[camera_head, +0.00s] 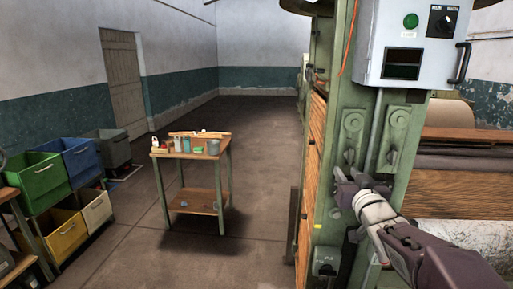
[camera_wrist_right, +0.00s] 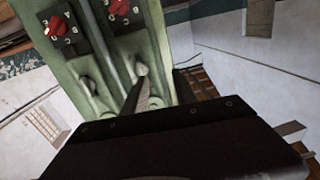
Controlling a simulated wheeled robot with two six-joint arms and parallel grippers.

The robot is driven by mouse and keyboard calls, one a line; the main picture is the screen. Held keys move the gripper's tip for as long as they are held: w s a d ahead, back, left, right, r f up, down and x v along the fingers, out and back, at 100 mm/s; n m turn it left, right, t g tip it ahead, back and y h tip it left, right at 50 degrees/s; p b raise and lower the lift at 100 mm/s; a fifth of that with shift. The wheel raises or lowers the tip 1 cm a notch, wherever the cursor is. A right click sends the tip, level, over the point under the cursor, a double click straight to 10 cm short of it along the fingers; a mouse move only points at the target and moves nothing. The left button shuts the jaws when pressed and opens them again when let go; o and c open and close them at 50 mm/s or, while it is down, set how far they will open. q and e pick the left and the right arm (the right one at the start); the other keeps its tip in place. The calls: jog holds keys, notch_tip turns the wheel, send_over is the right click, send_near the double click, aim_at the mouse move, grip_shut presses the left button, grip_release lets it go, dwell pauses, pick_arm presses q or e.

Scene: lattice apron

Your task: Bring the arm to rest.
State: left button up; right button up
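My right arm comes in from the lower right in the head view. Its gripper (camera_head: 352,182) is raised in front of the green machine column (camera_head: 335,135), below the grey control box. In the right wrist view, two dark fingers (camera_wrist_right: 160,92) stand apart beyond the black gripper body, with the green column showing between them. The gripper looks open, and I see nothing held in it. I cannot tell how far the fingertips are from the column. My left gripper is not in view.
The grey control box (camera_head: 415,45) has a green button, a dial and a handle. A small wooden table (camera_head: 195,203) with bottles and tubs stands left of centre. Coloured bins (camera_head: 62,233) are stacked at the left. The floor (camera_head: 262,125) behind the table is clear.

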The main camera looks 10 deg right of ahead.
jog(key=s+a+f+g+y, duration=0.1)
jog(key=s+a+f+g, duration=0.15)
jog(key=a+f, duration=0.55)
jog(key=s+a+f+g+y, duration=0.15)
jog(key=a+f+g, duration=0.25)
jog(key=f, duration=0.8)
jog(key=s+a+f+n+g, duration=0.1)
jog(key=s+f+g, duration=0.4)
jog(key=s, duration=0.5)
jog(key=s+a+f+g, duration=0.1)
jog(key=s+f+g, duration=0.4)
jog(key=s+f, duration=0.4)
jog(key=shift+s+f+n, duration=0.25)
jog(key=shift+s+n, duration=0.15)
jog(key=shift+s, duration=0.45)
jog(key=shift+y, duration=0.25)
